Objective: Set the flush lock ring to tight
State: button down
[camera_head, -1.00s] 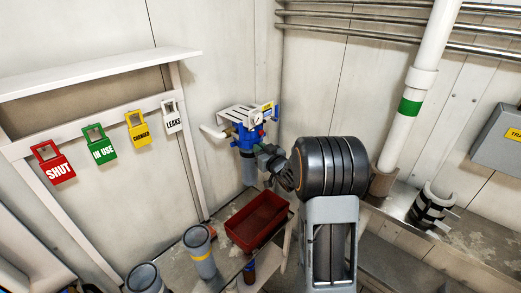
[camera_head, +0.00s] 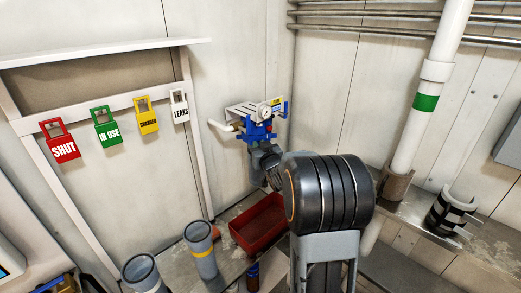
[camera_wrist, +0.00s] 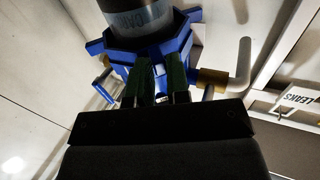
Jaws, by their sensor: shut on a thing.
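The blue watermaker head (camera_head: 262,128) with a round gauge is on the far wall above the red bin. In the wrist view, a blue ring with jutting lugs (camera_wrist: 190,35), which looks like the flush lock ring, surrounds a dark grey cylinder (camera_wrist: 140,18) with lettering. My gripper (camera_wrist: 160,88) has its green fingers shut at the near side of this ring, on what seems to be a lug. The ring's setting marks cannot be read.
A red bin (camera_head: 258,222) sits below the head. Grey cylinders (camera_head: 201,252) stand at front left. Coloured tags, including a red SHUT tag (camera_head: 66,151), hang on the left wall rail. A white pipe (camera_head: 420,120) rises at right.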

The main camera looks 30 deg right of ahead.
jog(key=shift+w+a+r, duration=0.1)
jog(key=shift+a+r, duration=0.05)
jog(key=shift+a, duration=0.05)
jog(key=c, duration=1.2)
grip_release()
jog(key=shift+a, duration=0.15)
jog(key=shift+o, duration=0.2)
jog(key=shift+d, duration=0.2)
jog(key=s+a+b, duration=0.1)
jog(key=s+a, duration=0.1)
jog(key=s, duration=1.1)
jog(key=shift+s, duration=0.35)
jog(key=shift+f, duration=0.2)
